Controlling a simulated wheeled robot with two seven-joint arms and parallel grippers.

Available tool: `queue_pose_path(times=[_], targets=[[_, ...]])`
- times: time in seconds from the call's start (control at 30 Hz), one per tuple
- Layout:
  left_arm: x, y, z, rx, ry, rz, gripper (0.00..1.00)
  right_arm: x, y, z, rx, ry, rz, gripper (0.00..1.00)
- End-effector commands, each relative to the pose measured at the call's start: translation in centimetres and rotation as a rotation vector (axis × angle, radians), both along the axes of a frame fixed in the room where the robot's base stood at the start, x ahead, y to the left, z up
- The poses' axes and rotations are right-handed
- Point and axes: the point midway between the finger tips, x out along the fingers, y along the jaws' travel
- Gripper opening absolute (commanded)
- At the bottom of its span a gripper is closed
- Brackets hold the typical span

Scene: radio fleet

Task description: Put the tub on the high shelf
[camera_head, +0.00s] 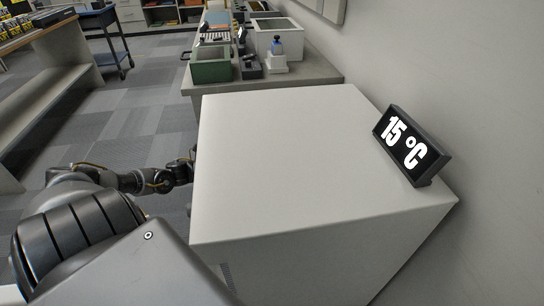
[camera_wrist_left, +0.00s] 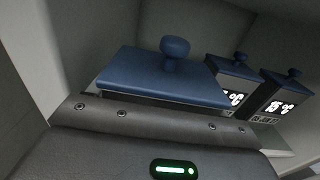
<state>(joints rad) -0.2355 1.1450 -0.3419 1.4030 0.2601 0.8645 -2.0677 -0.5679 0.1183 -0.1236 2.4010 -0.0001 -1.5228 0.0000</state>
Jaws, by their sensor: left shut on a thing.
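A tub with a flat blue lid and round blue knob (camera_wrist_left: 160,88) is directly in front of my left gripper (camera_wrist_left: 155,122) in the left wrist view. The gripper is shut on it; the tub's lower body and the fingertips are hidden. The tub looks upright inside a pale-walled space. In the head view my left arm reaches to the left side of a large white cabinet (camera_head: 285,155), and its gripper is hidden behind the cabinet's edge. I cannot make out which shelf the tub is at. My right gripper is not in view.
Two more blue-lidded tubs (camera_wrist_left: 234,80) (camera_wrist_left: 284,95) with lit temperature labels stand close on the right. A "15 °C" display (camera_head: 412,145) sits on the cabinet top. Behind is a counter (camera_head: 310,70) with boxes. Carpeted floor (camera_head: 130,115) lies open to the left.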

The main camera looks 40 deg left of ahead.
Motion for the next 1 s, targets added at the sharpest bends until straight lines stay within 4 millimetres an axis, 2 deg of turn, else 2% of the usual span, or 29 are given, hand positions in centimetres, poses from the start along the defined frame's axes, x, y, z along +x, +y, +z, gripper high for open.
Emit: queue_pose_path(times=[0.1, 0.23, 0.57, 0.93, 1.0], targets=[[2.4, -1.8, 0.2, -0.003, -0.008, 0.001, 0.49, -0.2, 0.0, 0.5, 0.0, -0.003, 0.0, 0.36], [4.1, -3.3, 0.2, -0.001, -0.007, 0.0, 0.49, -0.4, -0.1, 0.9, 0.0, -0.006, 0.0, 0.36], [5.2, -4.2, 0.1, 0.0, -0.002, 0.001, 0.49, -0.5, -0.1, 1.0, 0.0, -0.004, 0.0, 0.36], [8.3, -6.6, 0.2, -0.001, -0.004, 0.001, 0.49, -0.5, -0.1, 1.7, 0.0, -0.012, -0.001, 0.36], [8.2, -6.5, -0.6, 0.0, -0.001, 0.002, 0.49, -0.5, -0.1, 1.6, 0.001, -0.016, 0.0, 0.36]])
